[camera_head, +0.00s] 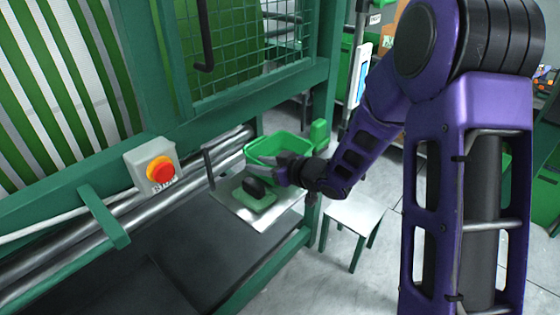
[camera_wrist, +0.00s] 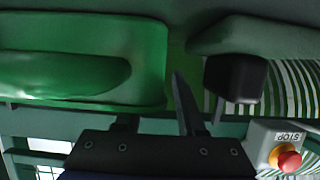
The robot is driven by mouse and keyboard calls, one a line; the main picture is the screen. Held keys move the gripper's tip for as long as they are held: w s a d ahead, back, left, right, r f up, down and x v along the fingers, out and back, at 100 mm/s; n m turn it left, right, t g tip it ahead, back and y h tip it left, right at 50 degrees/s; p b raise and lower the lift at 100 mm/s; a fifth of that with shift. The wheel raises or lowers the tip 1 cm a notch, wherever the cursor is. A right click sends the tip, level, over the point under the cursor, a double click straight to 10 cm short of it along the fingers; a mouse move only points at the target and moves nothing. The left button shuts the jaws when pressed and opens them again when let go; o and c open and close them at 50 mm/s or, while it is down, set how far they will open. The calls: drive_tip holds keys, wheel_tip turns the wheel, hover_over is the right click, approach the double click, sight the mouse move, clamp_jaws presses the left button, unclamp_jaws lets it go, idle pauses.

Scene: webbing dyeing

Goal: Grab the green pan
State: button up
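The bright green pan (camera_head: 285,146), a tub-like open vessel, stands at the far end of the metal plate in the head view. It fills the upper left of the wrist view (camera_wrist: 60,75), close to my fingers. My gripper (camera_head: 265,167) is at the pan's near side, its fingers apart. In the wrist view my gripper (camera_wrist: 158,110) has one finger beside the pan's edge; the other is partly hidden by the pan. I cannot tell whether either finger touches it.
A duller green block with a black handle (camera_head: 255,190) lies on the metal plate (camera_head: 232,206), close under my gripper. A grey box with a red stop button (camera_head: 158,168) and the green machine frame (camera_head: 150,60) stand left. A small stool (camera_head: 355,214) stands right.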

clamp_jaws()
idle(1.4)
